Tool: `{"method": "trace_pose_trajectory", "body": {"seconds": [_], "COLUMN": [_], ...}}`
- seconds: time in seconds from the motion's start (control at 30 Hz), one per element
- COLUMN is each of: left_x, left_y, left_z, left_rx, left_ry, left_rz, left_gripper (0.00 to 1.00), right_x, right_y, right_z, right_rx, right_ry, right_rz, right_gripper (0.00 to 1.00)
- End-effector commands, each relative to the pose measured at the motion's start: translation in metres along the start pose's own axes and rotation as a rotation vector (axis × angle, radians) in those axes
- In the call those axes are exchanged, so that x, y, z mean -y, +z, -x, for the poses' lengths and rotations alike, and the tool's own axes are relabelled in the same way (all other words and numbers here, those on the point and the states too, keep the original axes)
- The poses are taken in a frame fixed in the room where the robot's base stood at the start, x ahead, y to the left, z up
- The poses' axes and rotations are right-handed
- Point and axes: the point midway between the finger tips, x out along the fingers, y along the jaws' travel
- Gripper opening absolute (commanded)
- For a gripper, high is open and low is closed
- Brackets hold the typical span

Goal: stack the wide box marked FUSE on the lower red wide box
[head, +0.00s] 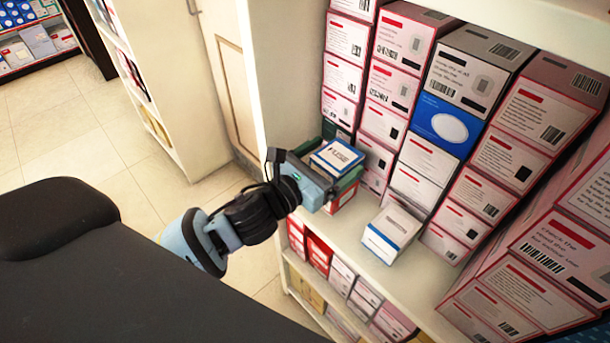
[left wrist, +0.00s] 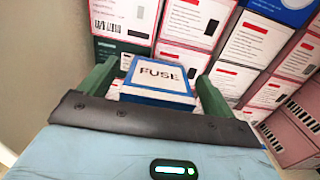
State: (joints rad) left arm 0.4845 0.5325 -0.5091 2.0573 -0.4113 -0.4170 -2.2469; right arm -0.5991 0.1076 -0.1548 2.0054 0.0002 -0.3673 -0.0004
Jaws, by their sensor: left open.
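The wide box marked FUSE (head: 337,155), white on top with blue edges, is at the left end of the shelf. It also shows in the left wrist view (left wrist: 160,78), between my green fingers. A red wide box (head: 343,200) shows partly below it, mostly hidden by my gripper. The FUSE box appears to sit above this red box, but their contact is hidden. My left gripper (head: 335,168) is open, with one finger on each side of the FUSE box. My right gripper is not in view.
A white and blue box (head: 390,236) stands on the shelf (head: 352,226) to the right of my gripper. Tall stacks of red and white boxes (head: 404,38) stand behind. A cabinet side (head: 277,80) rises close on the left. More boxes fill the lower shelf.

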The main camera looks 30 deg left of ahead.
Motion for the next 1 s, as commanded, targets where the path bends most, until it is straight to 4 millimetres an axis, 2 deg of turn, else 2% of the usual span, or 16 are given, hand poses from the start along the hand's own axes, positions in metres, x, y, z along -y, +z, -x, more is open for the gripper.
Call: {"method": "trace_pose_trajectory", "body": {"seconds": [0.2, 0.5, 0.7, 1.0], "left_x": [0.000, 0.000, 0.000, 0.000], "left_y": [-0.003, -0.003, -0.001, 0.000], "left_z": [0.045, 0.088, 0.100, 0.101], "left_rx": [-0.005, -0.005, -0.001, 0.000], "left_ry": [-0.002, -0.001, -0.001, -0.001], "left_rz": [-0.001, 0.001, 0.000, 0.000], "left_gripper": [0.90, 0.90, 0.90, 0.90], "right_x": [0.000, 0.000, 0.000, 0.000], "right_y": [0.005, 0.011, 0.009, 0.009], "right_z": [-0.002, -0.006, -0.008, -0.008], "right_rx": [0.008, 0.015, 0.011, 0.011], "right_ry": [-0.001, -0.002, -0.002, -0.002], "right_rz": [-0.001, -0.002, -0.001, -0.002], "right_gripper": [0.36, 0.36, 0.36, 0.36]}}
